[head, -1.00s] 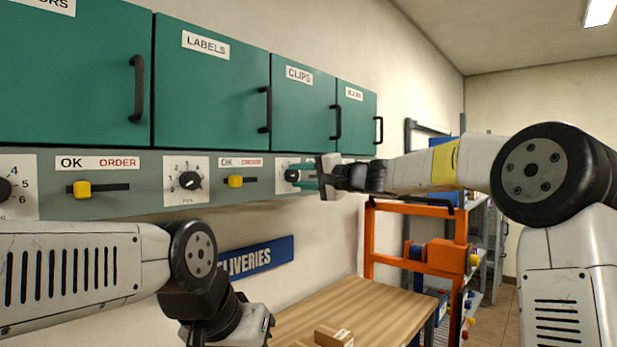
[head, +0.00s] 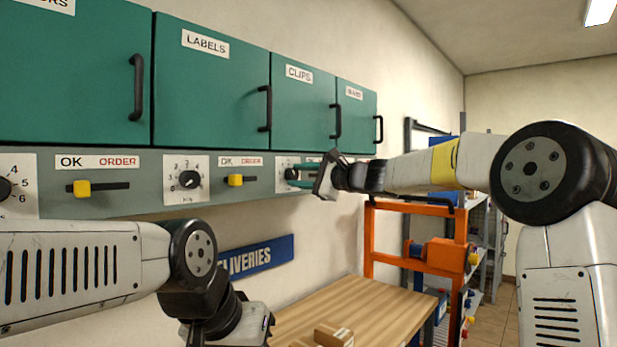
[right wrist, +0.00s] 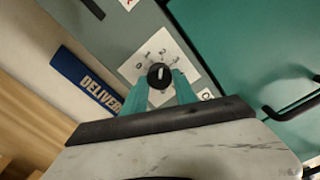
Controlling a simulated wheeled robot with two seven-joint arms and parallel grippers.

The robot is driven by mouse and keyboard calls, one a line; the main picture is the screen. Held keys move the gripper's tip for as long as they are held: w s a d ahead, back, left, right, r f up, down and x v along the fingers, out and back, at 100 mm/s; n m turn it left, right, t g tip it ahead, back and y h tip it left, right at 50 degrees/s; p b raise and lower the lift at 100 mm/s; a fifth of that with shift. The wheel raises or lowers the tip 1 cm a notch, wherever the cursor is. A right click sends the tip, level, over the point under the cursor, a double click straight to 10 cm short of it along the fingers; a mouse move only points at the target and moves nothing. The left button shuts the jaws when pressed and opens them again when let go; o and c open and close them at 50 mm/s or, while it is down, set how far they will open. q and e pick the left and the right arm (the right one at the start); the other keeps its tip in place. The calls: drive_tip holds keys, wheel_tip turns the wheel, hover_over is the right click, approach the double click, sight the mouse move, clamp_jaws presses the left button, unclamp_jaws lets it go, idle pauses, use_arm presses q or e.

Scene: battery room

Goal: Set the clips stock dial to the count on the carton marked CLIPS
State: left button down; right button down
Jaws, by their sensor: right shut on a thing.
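The clips stock dial is a black knob (right wrist: 159,76) on a white numbered plate (right wrist: 149,52) below the green CLIPS cabinet door (head: 303,110). In the head view the dial (head: 291,174) is partly covered by my right gripper (head: 300,174). The teal fingers of my right gripper (right wrist: 162,84) are shut on the knob, one on each side. The knob's white pointer mark shows, but the number it meets is too small to read surely. My left gripper (head: 215,330) is low at the bottom edge, its fingers out of sight. A brown carton (head: 334,334) sits on the wooden table; its label is unreadable.
The wooden table (head: 365,305) stands below the blue DELIVERIES sign (head: 256,257). Another dial (head: 189,180) and yellow sliders (head: 235,181) line the grey panel. An orange frame (head: 415,208) and shelving stand at the right.

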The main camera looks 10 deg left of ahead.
drive_tip(key=shift+f, duration=0.1)
idle(0.4)
drive_tip(key=c, duration=1)
unclamp_jaws()
drive_tip(key=shift+d, duration=0.1)
drive_tip(key=v, duration=0.7)
drive_tip(key=shift+s+d, duration=0.25)
